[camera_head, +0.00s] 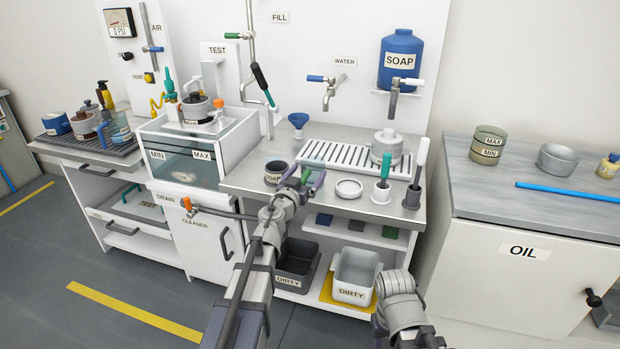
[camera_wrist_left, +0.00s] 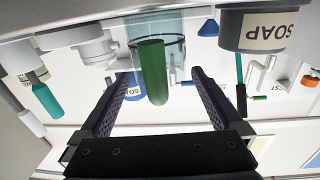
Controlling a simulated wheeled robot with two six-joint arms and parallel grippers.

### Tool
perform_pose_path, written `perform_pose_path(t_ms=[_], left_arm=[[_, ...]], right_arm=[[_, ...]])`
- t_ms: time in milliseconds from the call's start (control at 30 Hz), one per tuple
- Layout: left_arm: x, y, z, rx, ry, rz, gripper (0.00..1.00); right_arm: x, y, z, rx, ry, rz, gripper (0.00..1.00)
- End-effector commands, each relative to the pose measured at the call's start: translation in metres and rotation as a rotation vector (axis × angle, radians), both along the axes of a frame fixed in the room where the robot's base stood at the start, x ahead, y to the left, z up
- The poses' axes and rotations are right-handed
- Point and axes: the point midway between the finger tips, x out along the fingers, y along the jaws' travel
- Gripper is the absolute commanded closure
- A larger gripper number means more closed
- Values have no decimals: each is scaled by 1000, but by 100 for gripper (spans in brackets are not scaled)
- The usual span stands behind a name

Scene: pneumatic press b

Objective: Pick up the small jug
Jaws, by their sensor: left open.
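The small jug shows best in the left wrist view, as a clear cylinder with a green handle (camera_wrist_left: 153,72). The wrist view is upside down. My left gripper (camera_wrist_left: 154,85) is open, with one dark finger on each side of the handle and gaps between. In the head view my left gripper (camera_head: 304,181) is over the counter's front edge, just right of the dark soap pot (camera_head: 275,172). The jug is mostly hidden there behind the fingers. My right arm shows at the lower right, but its gripper is out of view.
The soap pot (camera_wrist_left: 258,28) stands close beside the jug. A white dish (camera_head: 348,188) and upright brushes (camera_head: 382,187) stand to the right. A drain rack (camera_head: 330,152) lies behind. Grey bins (camera_head: 355,272) sit on the shelf below.

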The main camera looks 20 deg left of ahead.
Motion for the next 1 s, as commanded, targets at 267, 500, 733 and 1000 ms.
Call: perform_pose_path(t_ms=[267,500,733,1000], left_arm=[[26,-3,0,0,1,1,0],[25,-3,0,0,1,1,12],[25,-3,0,0,1,1,38],[25,-3,0,0,1,1,69]], right_arm=[[0,0,1,0,0,0,50],[0,0,1,0,0,0,50],[0,0,1,0,0,0,50],[0,0,1,0,0,0,50]])
